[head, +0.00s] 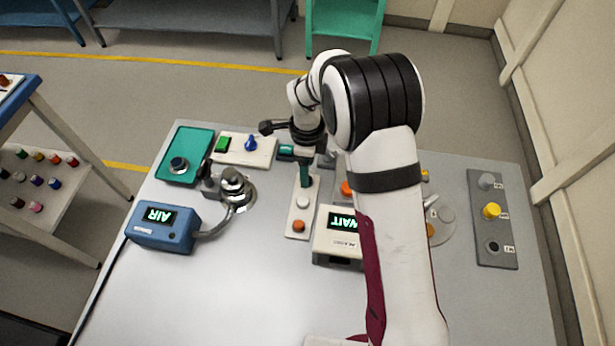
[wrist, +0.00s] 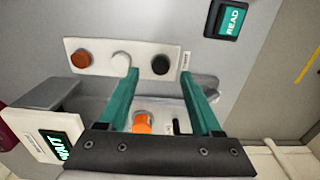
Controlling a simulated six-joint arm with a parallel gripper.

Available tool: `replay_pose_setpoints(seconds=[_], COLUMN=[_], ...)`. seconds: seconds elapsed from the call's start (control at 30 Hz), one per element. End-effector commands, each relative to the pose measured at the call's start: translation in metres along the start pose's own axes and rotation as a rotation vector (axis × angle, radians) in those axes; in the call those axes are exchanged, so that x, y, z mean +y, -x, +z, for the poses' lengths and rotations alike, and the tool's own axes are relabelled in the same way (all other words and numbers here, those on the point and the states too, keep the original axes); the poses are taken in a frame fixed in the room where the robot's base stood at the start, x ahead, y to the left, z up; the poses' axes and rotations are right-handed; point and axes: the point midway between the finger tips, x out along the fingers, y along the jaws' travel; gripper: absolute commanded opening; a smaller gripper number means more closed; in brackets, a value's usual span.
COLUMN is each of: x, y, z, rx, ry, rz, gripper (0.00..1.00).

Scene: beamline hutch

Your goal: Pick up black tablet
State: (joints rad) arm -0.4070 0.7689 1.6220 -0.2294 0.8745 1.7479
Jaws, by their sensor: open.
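The black tablet (wrist: 160,64) is a small round dark piece on a white strip (wrist: 95,50), in line with a white piece (wrist: 121,60) and a brown-orange piece (wrist: 80,60). In the wrist view it shows between the tips of my gripper (wrist: 159,74), which is open with its green fingers either side; I cannot tell the height gap. In the head view my gripper (head: 305,184) is over the far part of the strip (head: 301,213). The black tablet is hidden there, while the white and orange pieces show nearer.
A box reading WAIT (head: 338,243) stands right of the strip. A metal device (head: 233,186) and blue AIR box (head: 163,228) are to the left. A grey panel (head: 478,200) holds grey, yellow and black pieces at right. The table's front left is clear.

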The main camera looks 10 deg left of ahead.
Motion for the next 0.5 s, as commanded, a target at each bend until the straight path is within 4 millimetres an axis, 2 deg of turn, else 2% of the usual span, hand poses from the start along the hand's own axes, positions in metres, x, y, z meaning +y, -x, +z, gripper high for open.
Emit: replay_pose_setpoints(seconds=[0.03,0.13,0.4,0.5], x=[0.0,-0.001,-0.001,-0.001], y=[-0.011,-0.027,-0.033,-0.033], z=[-0.001,0.0,0.0,0.0], rx=[0.002,0.0,-0.001,-0.001], ry=[0.0,0.0,0.0,0.0], rz=[0.004,0.001,-0.001,-0.001], gripper=[0.66,0.66,0.66,0.48])
